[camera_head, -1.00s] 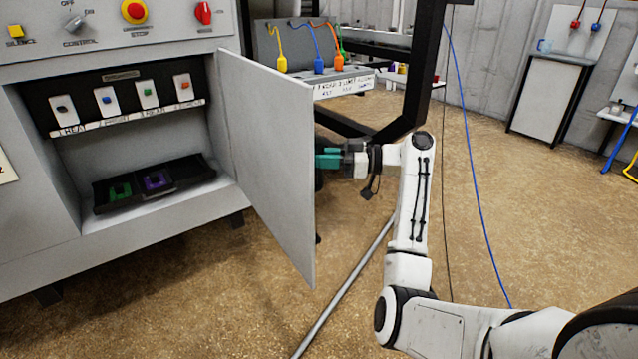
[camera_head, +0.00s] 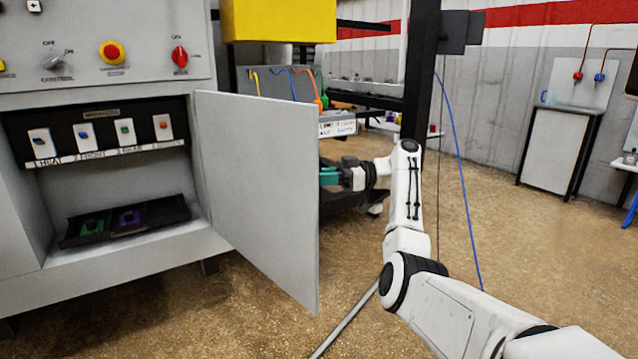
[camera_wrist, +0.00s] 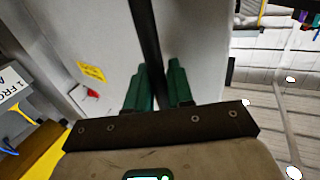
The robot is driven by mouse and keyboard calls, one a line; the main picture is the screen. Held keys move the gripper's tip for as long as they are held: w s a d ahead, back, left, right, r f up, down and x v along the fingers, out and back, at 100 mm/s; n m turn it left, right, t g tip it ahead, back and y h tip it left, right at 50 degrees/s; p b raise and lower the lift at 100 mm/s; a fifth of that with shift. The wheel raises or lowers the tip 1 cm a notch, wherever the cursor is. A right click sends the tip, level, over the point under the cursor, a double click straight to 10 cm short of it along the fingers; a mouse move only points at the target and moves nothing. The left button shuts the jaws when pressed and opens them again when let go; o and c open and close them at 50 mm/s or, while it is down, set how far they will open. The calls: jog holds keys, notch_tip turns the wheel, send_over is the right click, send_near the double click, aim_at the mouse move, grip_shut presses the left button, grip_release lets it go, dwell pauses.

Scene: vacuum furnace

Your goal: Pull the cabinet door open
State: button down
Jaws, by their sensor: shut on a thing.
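The grey cabinet door (camera_head: 258,190) stands wide open, swung out toward the right side of the cabinet. The open cabinet (camera_head: 110,200) shows its inside fully in the head view. My gripper (camera_head: 328,176) is at the door's far side, near its outer edge, with its teal fingers partly hidden behind the door. In the wrist view, my gripper's green fingers (camera_wrist: 158,88) stand on either side of a dark upright bar that meets the door face (camera_wrist: 110,45). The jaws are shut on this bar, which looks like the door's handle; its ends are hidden.
Inside the cabinet are several labelled switches (camera_head: 122,132) and a black tray (camera_head: 128,222) with green and purple pieces. A control panel (camera_head: 110,50) is above. A dark frame post (camera_head: 421,75) stands behind my arm. A grey rod lies low in front. Floor at right is clear.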

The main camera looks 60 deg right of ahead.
jog(key=shift+d, duration=0.1)
dwell(0.3)
jog(key=c, duration=1.2)
grip_release()
jog(key=p+v, duration=0.1)
jog(key=v, duration=0.9)
jog(key=shift+s+d, duration=0.25)
